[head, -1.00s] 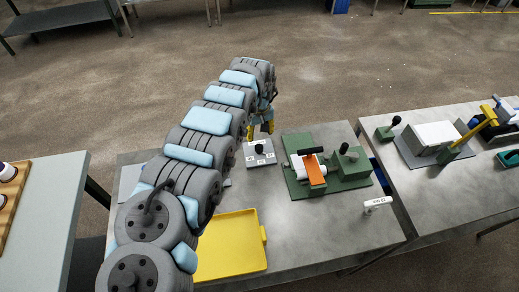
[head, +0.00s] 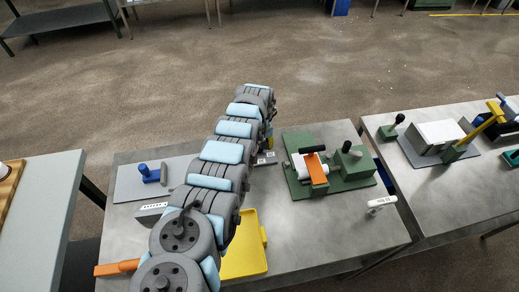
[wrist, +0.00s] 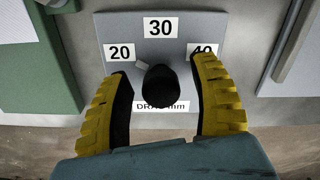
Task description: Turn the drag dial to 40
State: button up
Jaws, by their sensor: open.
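The drag dial is a black knob (wrist: 160,92) on a light grey plate (wrist: 160,57) with white labels 20, 30 and 40 and a "DRAG mm" label partly covered by the knob. In the wrist view the knob stands between the yellow and black fingers of my gripper (wrist: 163,112), which is open with gaps on both sides. The right finger partly covers the 40 label.
A green fixture (head: 329,166) with an orange lever stands right of the dial. A yellow tray (head: 243,250) lies in front, and a white labelled tag (head: 381,203) lies right. A grey plate with a blue handle (head: 151,174) is left. Bare table shows at front right.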

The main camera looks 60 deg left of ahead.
grip_shut()
dwell(0.6)
jog(key=m+p, duration=0.2)
jog(key=m, duration=0.2)
jog(key=shift+m, duration=0.4)
jog(key=m, duration=0.6)
jog(key=shift+s+a+f, duration=0.1)
jog(key=shift+s, duration=0.05)
jog(key=m+b, duration=0.1)
jog(key=m, duration=0.6)
jog(key=shift+a+b, duration=0.1)
jog(key=shift+b, duration=0.25)
jog(key=m+b, duration=0.1)
jog(key=m, duration=0.4)
jog(key=shift+a+m, duration=0.1)
jog(key=shift+m, duration=0.3)
